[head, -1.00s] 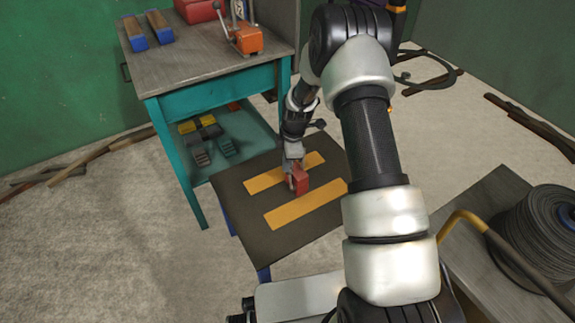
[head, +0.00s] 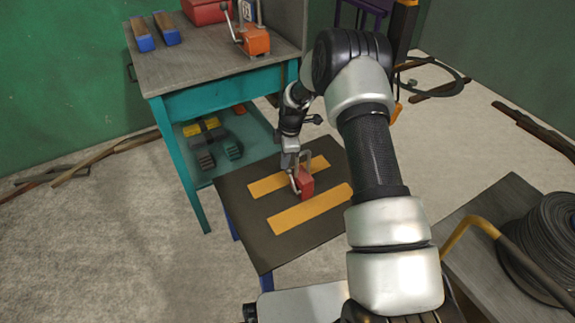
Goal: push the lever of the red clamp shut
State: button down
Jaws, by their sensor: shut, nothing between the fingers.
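The red clamp (head: 306,184) stands on a low dark table between and partly over two yellow strips. A thin pale metal part, which looks like its lever, rises beside the red body; its exact angle is too small to tell. My gripper (head: 292,172) points down just left of and behind the red body, close to the pale part. It is shut with nothing in it. Whether its fingertips touch the lever cannot be told. My gripper hides part of the clamp's left side.
The low table (head: 252,228) is otherwise bare. A teal workbench (head: 222,96) stands behind it, bearing an orange clamp (head: 256,40) with a raised lever, a red box (head: 205,11) and blue-ended blocks. A cable spool (head: 548,240) stands at the right.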

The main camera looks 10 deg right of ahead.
jog(key=shift+w+f, duration=0.15)
jog(key=shift+w, duration=0.1)
jog(key=shift+a, duration=0.1)
jog(key=shift+s, duration=0.1)
dwell(0.4)
